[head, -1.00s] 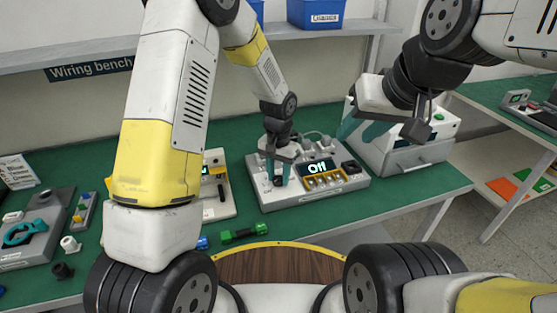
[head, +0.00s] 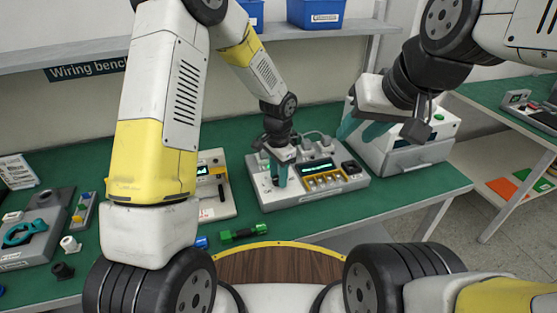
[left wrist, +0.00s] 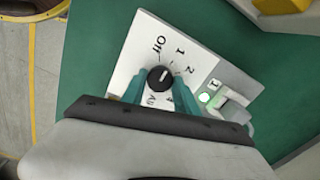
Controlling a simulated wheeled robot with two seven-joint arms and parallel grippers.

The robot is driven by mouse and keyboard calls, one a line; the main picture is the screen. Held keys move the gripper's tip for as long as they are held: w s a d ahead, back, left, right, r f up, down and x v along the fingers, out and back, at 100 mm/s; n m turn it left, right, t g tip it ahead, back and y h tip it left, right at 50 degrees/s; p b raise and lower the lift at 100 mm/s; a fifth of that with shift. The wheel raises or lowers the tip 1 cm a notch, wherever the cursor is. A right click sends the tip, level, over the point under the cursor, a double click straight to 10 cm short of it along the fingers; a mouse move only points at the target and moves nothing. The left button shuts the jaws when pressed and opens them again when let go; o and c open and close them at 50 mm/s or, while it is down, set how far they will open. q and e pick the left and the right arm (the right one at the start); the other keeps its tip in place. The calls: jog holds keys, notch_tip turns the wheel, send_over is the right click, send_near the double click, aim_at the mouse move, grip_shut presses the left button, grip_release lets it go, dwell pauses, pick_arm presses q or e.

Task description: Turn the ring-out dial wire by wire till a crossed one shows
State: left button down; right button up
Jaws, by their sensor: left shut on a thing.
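The ring-out tester (head: 330,190) is a pale box on the green bench, with a lit green display (head: 318,168) whose text is too small to read. Its black dial (left wrist: 160,78) shows in the left wrist view, with Off, 1, 2 and All among the marks around it. The white pointer seems to face the 1 and 2 side; I cannot tell which exactly. My left gripper (head: 279,172) points down over the tester, its teal fingers shut on the dial from both sides. My right gripper (head: 362,130) is open and empty in front of a white box.
The white box (head: 415,150) with a drawer stands right of the tester. A small meter-like unit (head: 215,190) is to its left, with a green connector (head: 243,233) in front. A grey station with a teal tool (head: 22,232) is at far left. Blue bins (head: 315,12) sit on the shelf.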

pick_arm(q)
jog(key=shift+m, duration=0.8)
jog(key=c, duration=0.9)
grip_release()
jog(key=shift+c, duration=0.2)
jog(key=shift+r, duration=0.1)
notch_tip(320, 180, up, 8)
jog(key=shift+f, duration=0.2)
dwell(0.9)
